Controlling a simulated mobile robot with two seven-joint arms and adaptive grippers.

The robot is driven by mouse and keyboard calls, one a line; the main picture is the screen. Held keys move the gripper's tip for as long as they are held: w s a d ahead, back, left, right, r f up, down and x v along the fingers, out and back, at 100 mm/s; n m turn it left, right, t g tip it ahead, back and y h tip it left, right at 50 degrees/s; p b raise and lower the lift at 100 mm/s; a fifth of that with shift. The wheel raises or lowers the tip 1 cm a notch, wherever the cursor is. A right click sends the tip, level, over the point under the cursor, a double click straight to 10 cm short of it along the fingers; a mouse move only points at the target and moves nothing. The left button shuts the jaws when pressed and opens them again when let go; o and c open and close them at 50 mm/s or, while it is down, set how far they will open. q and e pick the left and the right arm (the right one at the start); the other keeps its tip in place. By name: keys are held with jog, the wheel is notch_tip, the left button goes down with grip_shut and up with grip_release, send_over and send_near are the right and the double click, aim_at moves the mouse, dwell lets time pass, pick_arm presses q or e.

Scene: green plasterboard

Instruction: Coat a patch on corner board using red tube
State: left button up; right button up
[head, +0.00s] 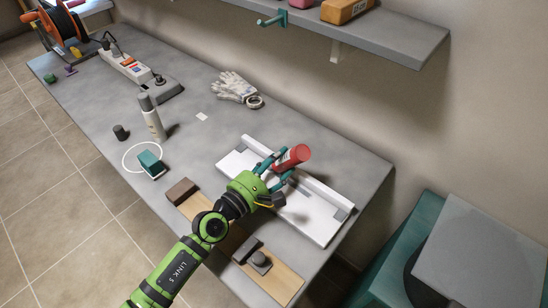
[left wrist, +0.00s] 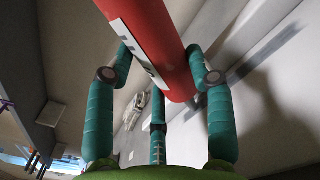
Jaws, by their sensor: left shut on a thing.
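The red tube (head: 291,157) is held in my left gripper (head: 273,170) above the white corner board (head: 318,222). In the left wrist view the red tube (left wrist: 158,45) runs tilted between the teal fingers of the gripper (left wrist: 160,85), which is shut on it. The corner board is an L-shaped white piece lying on the grey bench. My right gripper is not in view.
A wooden board with dark blocks (head: 280,282) lies in front of the corner board. A shelf (head: 395,45) overhangs the back.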

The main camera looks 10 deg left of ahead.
pick_arm(q)
jog(key=shift+s+d+p, duration=0.4)
jog(key=shift+s+d, duration=0.25)
jog(key=shift+d, duration=0.3)
jog(key=shift+s+d+r+p, duration=0.1)
jog(key=shift+s+d+p, duration=0.25)
jog(key=shift+d, duration=0.2)
jog(key=shift+s+d+r+p, duration=0.1)
jog(key=shift+s+d+p, duration=0.25)
jog(key=shift+d, duration=0.2)
jog(key=shift+s+d+f+p, duration=0.1)
jog(key=shift+s+d+p, duration=0.15)
jog(key=shift+s+d, duration=0.35)
jog(key=shift+s+d+f+p, duration=0.1)
jog(key=shift+s+d+p, duration=0.2)
jog(key=shift+d, duration=0.5)
jog(key=shift+s+d+r, duration=0.1)
jog(key=shift+s+d, duration=0.3)
jog(key=shift+d, duration=0.15)
jog(key=shift+s+d+p, duration=0.25)
jog(key=shift+s+d, duration=0.3)
jog(key=shift+d, duration=0.25)
jog(key=shift+s+d+p, duration=0.25)
jog(key=shift+s+d, duration=0.25)
jog(key=shift+d, duration=0.35)
jog(key=shift+s+d+p, duration=0.25)
jog(key=shift+s+d, duration=0.3)
jog(key=shift+d, duration=0.25)
